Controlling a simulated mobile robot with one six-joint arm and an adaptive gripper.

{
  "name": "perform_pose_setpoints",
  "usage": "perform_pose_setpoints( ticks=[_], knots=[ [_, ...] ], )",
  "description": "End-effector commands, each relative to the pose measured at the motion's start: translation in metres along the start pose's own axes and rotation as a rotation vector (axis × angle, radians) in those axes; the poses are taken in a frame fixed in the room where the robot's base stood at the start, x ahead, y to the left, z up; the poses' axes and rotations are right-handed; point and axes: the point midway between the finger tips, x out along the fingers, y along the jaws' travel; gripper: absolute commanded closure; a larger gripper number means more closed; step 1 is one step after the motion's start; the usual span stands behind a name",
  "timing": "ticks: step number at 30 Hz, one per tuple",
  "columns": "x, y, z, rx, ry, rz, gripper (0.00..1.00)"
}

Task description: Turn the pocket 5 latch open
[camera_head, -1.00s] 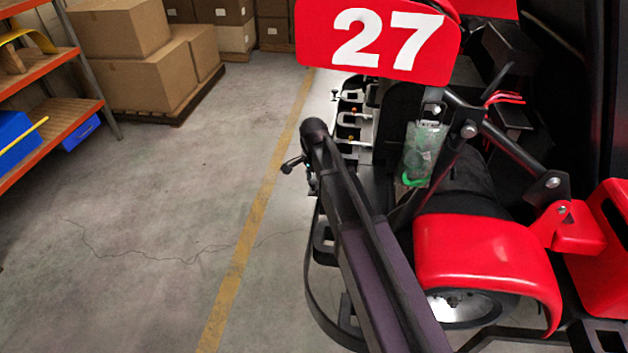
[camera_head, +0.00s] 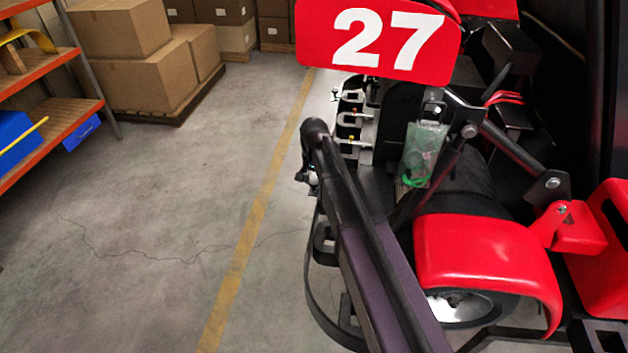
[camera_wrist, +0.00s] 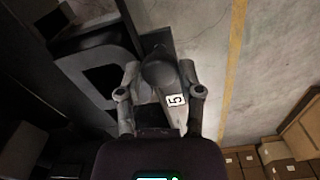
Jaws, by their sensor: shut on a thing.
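The pocket 5 latch (camera_wrist: 172,82) shows in the wrist view as a dark rounded knob with a grey lever bearing a white "5" label. My gripper (camera_wrist: 162,98) has one finger on each side of the lever and is shut on it. Black kart-stand framework lies to the left of the latch in that view. In the head view my arm reaches up along the left side of the stand. The latch and fingertips are mostly hidden there behind the arm.
A row of pockets with small latches (camera_head: 354,118) stands beyond my arm. A red panel marked 27 (camera_head: 380,42) hangs above. A red kart fender (camera_head: 480,258) is close on the right. Concrete floor with a yellow line (camera_head: 250,230) is clear on the left.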

Motion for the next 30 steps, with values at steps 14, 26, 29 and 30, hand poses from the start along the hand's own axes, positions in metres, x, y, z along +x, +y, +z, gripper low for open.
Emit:
perform_pose_setpoints(
  ticks=[14, 26, 29, 30],
  knots=[
    [0.0005, 0.0012, 0.0011, -0.453, -0.002, 0.002, 1.00],
    [0.0005, 0.0012, 0.0014, -0.811, -0.003, 0.001, 1.00],
    [0.0005, 0.0011, 0.0015, -0.879, -0.004, 0.001, 1.00],
    [0.0005, 0.0011, 0.0015, -0.902, -0.004, 0.001, 1.00]
  ],
)
